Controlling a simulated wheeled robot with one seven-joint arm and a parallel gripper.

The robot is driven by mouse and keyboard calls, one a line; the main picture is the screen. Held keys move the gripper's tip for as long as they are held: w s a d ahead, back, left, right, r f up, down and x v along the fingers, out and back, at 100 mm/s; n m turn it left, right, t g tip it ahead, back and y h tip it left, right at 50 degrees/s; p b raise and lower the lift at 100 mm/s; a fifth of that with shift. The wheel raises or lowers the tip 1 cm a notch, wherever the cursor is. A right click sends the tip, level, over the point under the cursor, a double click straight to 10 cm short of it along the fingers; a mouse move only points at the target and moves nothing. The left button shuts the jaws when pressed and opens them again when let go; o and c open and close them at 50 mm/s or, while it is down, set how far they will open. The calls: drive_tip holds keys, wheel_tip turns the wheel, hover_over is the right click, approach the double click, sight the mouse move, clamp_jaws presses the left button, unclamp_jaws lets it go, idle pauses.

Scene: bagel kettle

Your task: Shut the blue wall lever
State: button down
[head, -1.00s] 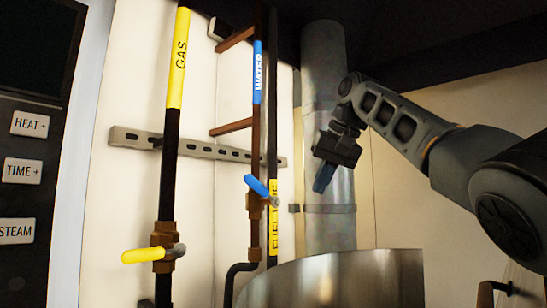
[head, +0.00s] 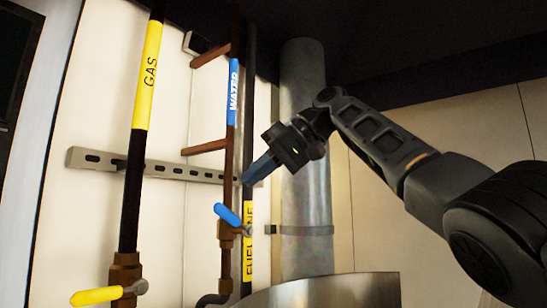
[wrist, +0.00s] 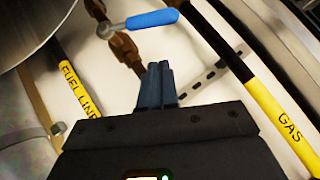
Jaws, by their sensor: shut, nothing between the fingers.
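The blue wall lever (head: 227,214) sits on a brass valve on the water pipe, tilted up to the left from its pivot. In the wrist view the blue lever (wrist: 152,19) lies near the top, beyond the fingertips. My gripper (head: 246,181) is shut and empty, its fingers pointing down-left, just above and right of the lever in the head view. In the wrist view my gripper (wrist: 154,66) shows its fingers together, with a visible gap between them and the lever.
A gas pipe (head: 133,190) with a yellow lever (head: 97,296) stands to the left. The fuel line (head: 249,240) runs close behind the water pipe. A large metal duct (head: 305,200) stands to the right, above a curved metal vessel (head: 330,292). A slotted rail (head: 110,162) crosses the wall.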

sight(235, 220)
drive_tip(key=shift+s+a+f, duration=0.2)
drive_tip(key=shift+a+f, duration=0.2)
drive_tip(key=shift+f, duration=0.35)
drive_tip(key=shift+s+a+f, duration=0.25)
drive_tip(key=shift+a+f, duration=0.2)
drive_tip(key=shift+f, duration=0.3)
drive_tip(key=shift+s+a+f, duration=0.2)
drive_tip(key=shift+a+f, duration=0.2)
drive_tip(key=shift+f, duration=0.35)
drive_tip(key=shift+d, duration=0.1)
